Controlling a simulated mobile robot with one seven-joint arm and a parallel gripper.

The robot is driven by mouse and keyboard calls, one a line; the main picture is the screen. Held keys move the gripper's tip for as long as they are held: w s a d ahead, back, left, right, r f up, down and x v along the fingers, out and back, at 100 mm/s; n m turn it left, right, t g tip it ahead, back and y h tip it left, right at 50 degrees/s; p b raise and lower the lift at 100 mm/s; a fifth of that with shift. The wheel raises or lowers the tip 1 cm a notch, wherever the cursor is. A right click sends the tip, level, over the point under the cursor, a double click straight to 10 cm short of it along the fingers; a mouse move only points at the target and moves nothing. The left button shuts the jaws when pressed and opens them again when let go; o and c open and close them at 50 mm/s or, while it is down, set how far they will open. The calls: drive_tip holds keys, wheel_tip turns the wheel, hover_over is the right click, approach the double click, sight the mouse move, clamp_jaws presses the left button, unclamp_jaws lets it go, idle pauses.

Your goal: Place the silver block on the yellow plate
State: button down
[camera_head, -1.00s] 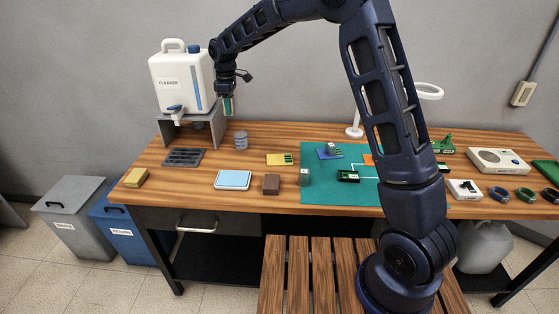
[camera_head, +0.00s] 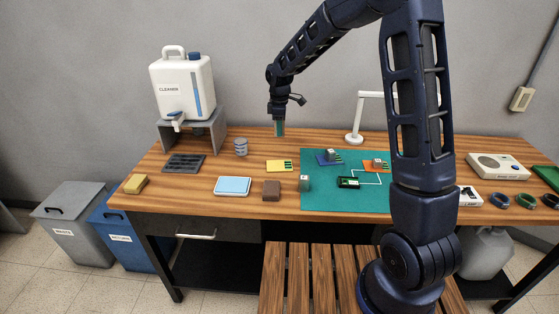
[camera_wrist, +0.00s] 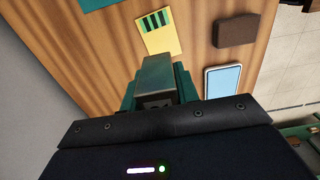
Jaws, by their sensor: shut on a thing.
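My gripper (camera_head: 279,130) is in the air above the back of the table, behind the yellow plate. In the wrist view a silver-grey block (camera_wrist: 156,75) sits between the green fingers, and the gripper is shut on it. In the head view the block cannot be told from the fingertips. The yellow plate (camera_head: 277,166) lies flat on the wood, with dark green stripes at its right end. It also shows in the wrist view (camera_wrist: 163,40), beyond the block and apart from it. Its visible surface is bare.
A green mat (camera_head: 330,198) to the right bears a blue plate (camera_head: 322,158) and an orange plate (camera_head: 367,163), each with a block. A brown block (camera_head: 271,190) and a light blue pad (camera_head: 233,185) lie in front. A cleaner jug (camera_head: 181,90) stands back left.

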sight(279, 166)
wheel_tip(279, 166, down, 15)
drive_tip(key=shift+r, duration=0.15)
idle(0.4)
drive_tip(key=c, duration=1)
unclamp_jaws()
drive_tip(key=shift+c, duration=0.2)
